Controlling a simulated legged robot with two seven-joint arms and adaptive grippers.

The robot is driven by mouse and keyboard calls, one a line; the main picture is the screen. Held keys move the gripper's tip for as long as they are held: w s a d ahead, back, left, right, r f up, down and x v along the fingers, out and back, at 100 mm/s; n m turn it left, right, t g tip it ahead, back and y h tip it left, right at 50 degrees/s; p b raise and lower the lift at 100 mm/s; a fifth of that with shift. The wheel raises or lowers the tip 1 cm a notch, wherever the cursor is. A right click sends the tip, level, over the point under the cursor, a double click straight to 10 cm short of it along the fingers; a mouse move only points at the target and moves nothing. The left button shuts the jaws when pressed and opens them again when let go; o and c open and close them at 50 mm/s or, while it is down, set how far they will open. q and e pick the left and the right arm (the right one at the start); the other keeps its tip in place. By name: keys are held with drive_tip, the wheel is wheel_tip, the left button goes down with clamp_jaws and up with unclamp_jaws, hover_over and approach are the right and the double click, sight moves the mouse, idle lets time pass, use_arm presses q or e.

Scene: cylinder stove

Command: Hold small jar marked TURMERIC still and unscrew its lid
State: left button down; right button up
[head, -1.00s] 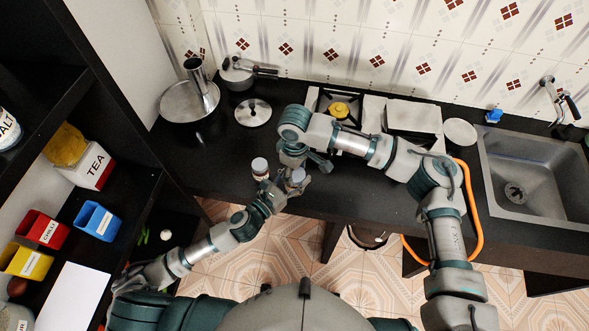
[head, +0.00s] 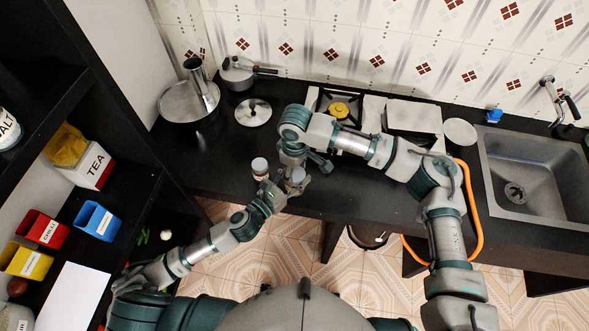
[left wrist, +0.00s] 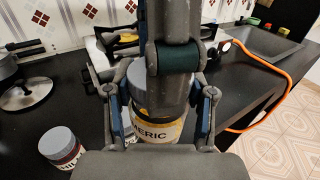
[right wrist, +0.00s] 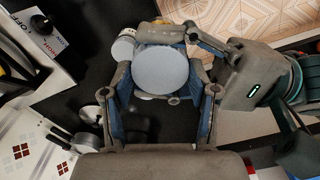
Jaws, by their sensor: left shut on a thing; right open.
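The TURMERIC jar (left wrist: 158,132) has a grey lid and a pale label with a yellow band; only "MERIC" shows in the left wrist view. My left gripper (left wrist: 158,100) is shut on the jar from the near side, at the counter's front edge. In the head view the jar (head: 297,177) is partly hidden by my grippers. The round grey lid (right wrist: 162,72) shows from above in the right wrist view. My right gripper (right wrist: 160,88) points down over it, open, with a finger on either side. I cannot tell whether the fingers touch the lid.
A second grey-lidded jar (head: 259,167) stands on the counter (head: 225,165), left of the held one. A pot lid (head: 253,113), a pan (head: 185,103) and a saucepan (head: 237,77) lie behind. The stove (head: 345,120) is at the back, the sink (head: 540,170) far right. The shelf is left.

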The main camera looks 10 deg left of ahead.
drive_tip(key=o, duration=1.3)
drive_tip(key=shift+w+d, duration=0.1)
drive_tip(key=shift+d, duration=0.05)
